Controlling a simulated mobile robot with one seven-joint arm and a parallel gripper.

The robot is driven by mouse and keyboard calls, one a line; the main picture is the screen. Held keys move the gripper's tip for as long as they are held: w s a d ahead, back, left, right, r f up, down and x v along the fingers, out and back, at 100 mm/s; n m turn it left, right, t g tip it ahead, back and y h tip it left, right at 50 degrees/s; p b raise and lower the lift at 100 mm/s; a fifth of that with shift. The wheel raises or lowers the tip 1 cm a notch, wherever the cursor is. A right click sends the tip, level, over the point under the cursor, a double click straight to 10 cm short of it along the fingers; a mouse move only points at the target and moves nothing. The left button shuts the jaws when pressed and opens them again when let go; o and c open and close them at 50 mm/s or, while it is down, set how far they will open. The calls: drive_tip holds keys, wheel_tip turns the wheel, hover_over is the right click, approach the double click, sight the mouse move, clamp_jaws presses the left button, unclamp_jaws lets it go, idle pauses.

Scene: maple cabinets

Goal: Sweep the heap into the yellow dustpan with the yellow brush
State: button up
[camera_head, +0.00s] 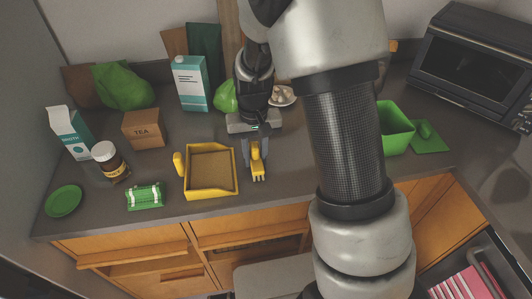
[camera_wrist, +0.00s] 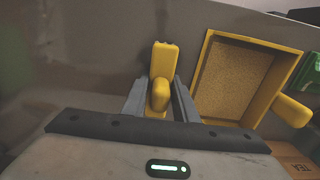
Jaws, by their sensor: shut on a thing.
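The yellow brush (camera_head: 257,168) is held upright or nearly so at the counter, just right of the yellow dustpan (camera_head: 212,193). My gripper (camera_head: 255,154) is shut on its handle. In the wrist view the brush (camera_wrist: 163,58) sits between my two fingers, and the dustpan (camera_wrist: 201,68) lies to its right, apart from it. The dustpan's floor looks tan and speckled; I cannot tell whether that is a layer of crumbs or its surface. I see no separate heap on the bare counter; my arm hides part of the counter to the right.
A tea box (camera_head: 145,129), a brown jar (camera_head: 110,161), a green-and-white package (camera_head: 145,196) and a green plate (camera_head: 63,201) stand left of the dustpan. A milk carton (camera_head: 191,83) is behind. A green bin (camera_head: 396,128) and black oven (camera_head: 474,62) are right. The counter's front edge is close.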

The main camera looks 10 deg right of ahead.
sight(255, 145)
drive_tip(key=shift+a+r+p, duration=0.1)
drive_tip(key=shift+r+p, duration=1.85)
drive_tip(key=shift+r, duration=0.85)
